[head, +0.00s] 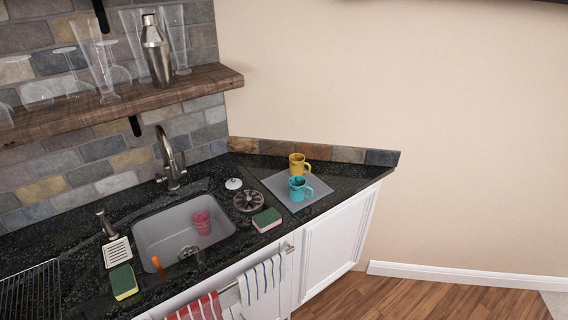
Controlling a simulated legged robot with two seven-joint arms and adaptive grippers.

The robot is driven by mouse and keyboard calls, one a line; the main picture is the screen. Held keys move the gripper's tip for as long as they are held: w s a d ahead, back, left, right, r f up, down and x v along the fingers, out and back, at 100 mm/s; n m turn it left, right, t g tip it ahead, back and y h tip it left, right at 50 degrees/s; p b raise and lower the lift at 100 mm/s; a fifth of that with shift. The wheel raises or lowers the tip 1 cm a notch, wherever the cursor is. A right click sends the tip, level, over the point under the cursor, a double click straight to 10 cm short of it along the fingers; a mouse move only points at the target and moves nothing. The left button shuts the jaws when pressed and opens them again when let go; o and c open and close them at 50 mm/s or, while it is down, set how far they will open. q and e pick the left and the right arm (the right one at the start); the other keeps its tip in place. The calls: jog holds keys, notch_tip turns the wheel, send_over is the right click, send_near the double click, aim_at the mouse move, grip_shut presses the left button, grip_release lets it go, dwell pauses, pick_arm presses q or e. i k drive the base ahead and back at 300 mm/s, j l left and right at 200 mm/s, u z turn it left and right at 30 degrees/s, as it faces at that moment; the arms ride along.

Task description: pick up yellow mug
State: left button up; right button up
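The yellow mug (298,163) stands upright on the grey mat (276,187) at the right end of the dark counter, near the back edge. Its handle points to the right. A teal mug (297,189) stands on the same mat, in front of the yellow mug and nearer to me. It covers a little of the lower part of the yellow mug in this view. Neither of my grippers shows in the head view.
A sink (165,236) with a pink cup (202,222) in it lies left of the mat, behind it a faucet (169,165). A sponge (266,219) and a round metal piece (248,200) lie between. A wooden shelf (130,103) with glasses overhangs the left side.

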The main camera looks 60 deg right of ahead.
aim_at(300, 166)
jog(key=z, duration=2.25)
jog(key=i+l+z, duration=0.1)
jog(key=i+l, duration=0.15)
jog(key=l, duration=0.2)
